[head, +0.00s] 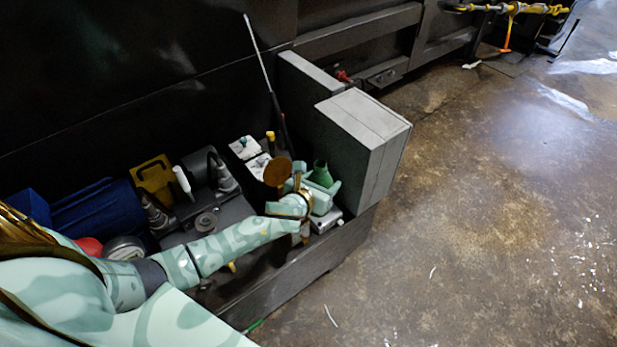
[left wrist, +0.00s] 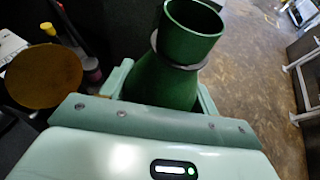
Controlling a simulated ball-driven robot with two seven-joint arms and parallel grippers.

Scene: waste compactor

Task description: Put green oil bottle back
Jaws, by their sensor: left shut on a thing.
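The green oil bottle (head: 321,175) is upright, low in the dark machine bay, just left of the grey box. In the left wrist view the bottle (left wrist: 166,72) fills the top middle, with its open neck toward the camera. My left gripper (head: 322,193) is shut on the bottle's body, with a finger on each side of it; the gripper also shows in the left wrist view (left wrist: 160,98). The bottle's base is hidden, so I cannot tell whether it touches a surface. My right gripper is in neither view.
A grey box (head: 365,135) stands close right of the bottle. A brown disc (head: 277,171) and white containers (head: 244,148) are to its left. A thin rod (head: 264,70) leans behind. The bay's front wall (head: 290,290) borders open brown floor (head: 480,210).

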